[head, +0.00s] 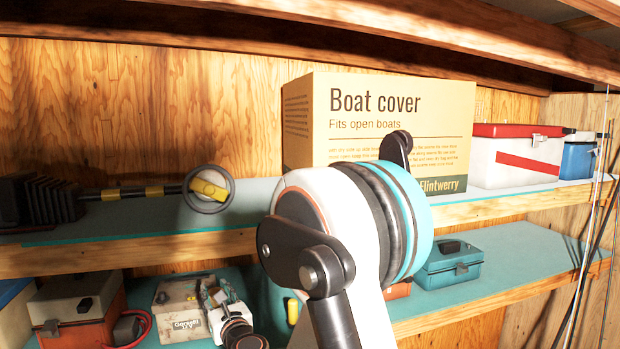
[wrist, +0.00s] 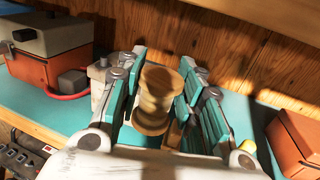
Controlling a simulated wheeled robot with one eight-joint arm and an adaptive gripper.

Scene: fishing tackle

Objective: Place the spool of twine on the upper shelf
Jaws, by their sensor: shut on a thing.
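The spool of twine (wrist: 155,100), tan with pale rounded ends, stands between the teal-padded fingers of my gripper (wrist: 160,108) in the wrist view. My gripper is shut on it. In the head view my gripper (head: 213,296) is low, over the lower shelf, and I cannot make out the spool clearly there. Whether the spool touches the lower shelf cannot be told. The upper shelf (head: 120,249) runs above, with a teal top and a wooden front edge.
The lower shelf (head: 500,285) holds an orange-grey box (head: 80,305) and a teal tackle box (head: 450,262).

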